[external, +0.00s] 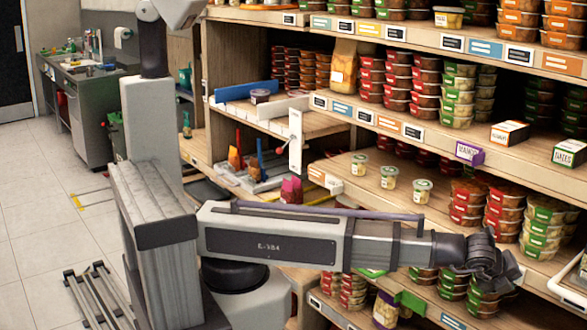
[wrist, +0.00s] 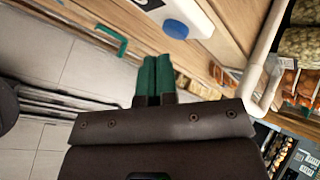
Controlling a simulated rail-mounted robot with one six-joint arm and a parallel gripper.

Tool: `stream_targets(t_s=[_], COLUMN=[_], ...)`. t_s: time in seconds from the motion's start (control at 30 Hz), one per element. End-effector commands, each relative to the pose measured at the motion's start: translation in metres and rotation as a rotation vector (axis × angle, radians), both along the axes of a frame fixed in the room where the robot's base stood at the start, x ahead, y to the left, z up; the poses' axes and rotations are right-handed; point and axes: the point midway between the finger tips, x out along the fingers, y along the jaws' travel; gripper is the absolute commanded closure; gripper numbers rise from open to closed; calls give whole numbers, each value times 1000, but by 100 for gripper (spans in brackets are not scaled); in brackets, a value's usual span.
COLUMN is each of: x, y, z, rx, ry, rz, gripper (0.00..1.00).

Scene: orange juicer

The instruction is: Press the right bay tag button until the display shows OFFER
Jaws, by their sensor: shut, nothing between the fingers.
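A white tag unit (wrist: 203,18) on the wooden shelf edge shows at the top of the wrist view, partly cut off. Its round blue button (wrist: 176,28) faces me. A small dark patch, perhaps its display, (wrist: 148,4) sits at the top edge of the picture; I cannot read any text on it. My gripper (wrist: 157,62) is shut and empty, its green fingertips together just below the button in the picture. I cannot tell whether they touch it. In the external view my gripper (external: 503,280) is at the lower right, before the shelves; this tag cannot be made out there.
A white-rimmed tray (external: 568,290) stands at the right edge, close to my gripper; its white tubular rim (wrist: 262,75) passes right of my fingers in the wrist view. Stacked tubs (external: 504,210) fill the shelf behind. A green bracket (wrist: 100,38) lies left of the fingers.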

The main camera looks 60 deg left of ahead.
Motion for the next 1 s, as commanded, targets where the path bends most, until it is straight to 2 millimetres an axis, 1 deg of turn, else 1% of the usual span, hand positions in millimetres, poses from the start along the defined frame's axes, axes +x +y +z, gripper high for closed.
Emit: stream_targets(t_s=[0.77,1.0], x=[0,8], y=[0,1], z=[0,0], rx=[0,-1], ry=[0,0], rz=[0,1], gripper=[100,100])
